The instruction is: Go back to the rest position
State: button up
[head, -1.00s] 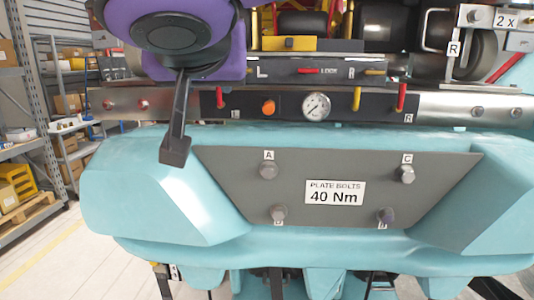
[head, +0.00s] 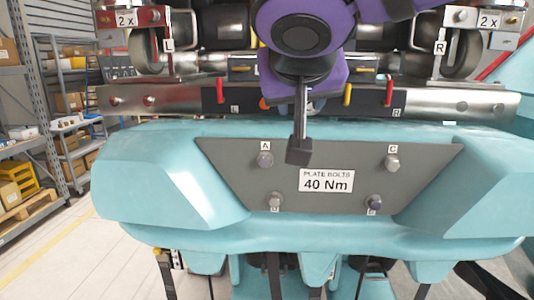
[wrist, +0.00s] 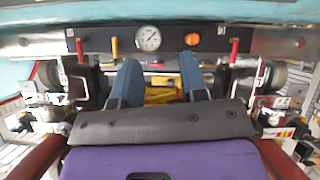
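My gripper (head: 299,152) hangs from the purple arm in front of the train's nose, near the middle of the head view. I cannot tell how near the fingertips are to the plate. The plate carries a white "PLATE BOLTS 40 Nm" label (head: 326,181).
The train's teal nose (head: 140,185) fills the middle. A metal bar with red levers (head: 220,90) and a yellow lever (head: 347,95) runs above it. The gauge (wrist: 148,39) shows clearly in the wrist view. Shelves (head: 50,110) and bare floor lie at the left.

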jog(key=s+d+f+g+h, duration=0.1)
jog(key=d+f+g, duration=0.15)
jog(key=d, duration=0.55)
jog(key=s+d+f+g, duration=0.1)
jog(key=d+f, duration=0.2)
jog(key=d, duration=0.5)
jog(key=s+d+f+g+y, duration=0.2)
jog(key=s+d+f, duration=0.5)
jog(key=s+d, duration=0.2)
jog(key=shift+s+d+f+m, duration=0.15)
jog(key=shift+s+d+m, duration=0.1)
jog(key=shift+d+m, duration=0.15)
jog(key=shift+g, duration=0.25)
jog(key=shift+c, duration=0.3)
